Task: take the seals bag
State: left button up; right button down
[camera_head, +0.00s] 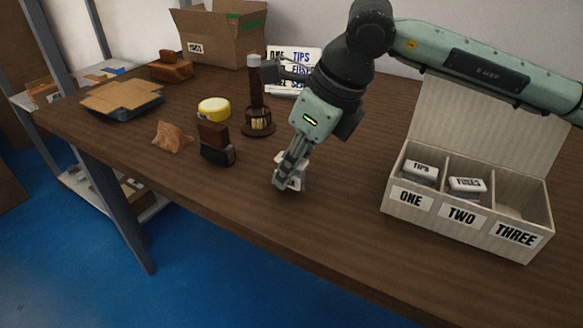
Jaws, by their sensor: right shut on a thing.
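My right gripper (283,184) points down at the table near its front edge, around the middle of the view. It is shut on a small white bag, the seals bag (295,183). The fingers hide much of the bag, and its label cannot be read. I cannot tell whether the bag still touches the table. My left gripper is not in view.
An open box (468,220) at the right has compartments ONE, TWO and THREE. A TIPS bag (421,171) is in ONE, a tubes bag (466,185) in TWO; THREE looks empty.

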aim_at(279, 158)
jog(key=r, duration=0.3)
jog(key=a+r, duration=0.1)
jog(key=shift+s+r+b, duration=0.15)
jog(key=shift+s+b, duration=0.1)
jog(key=shift+b, duration=0.05)
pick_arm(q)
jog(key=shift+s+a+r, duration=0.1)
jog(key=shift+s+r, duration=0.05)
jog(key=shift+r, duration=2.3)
pick_arm(e)
jog(key=s+a+r, duration=0.5)
jog(key=a+r, duration=0.4)
jog(key=shift+s+r, duration=0.25)
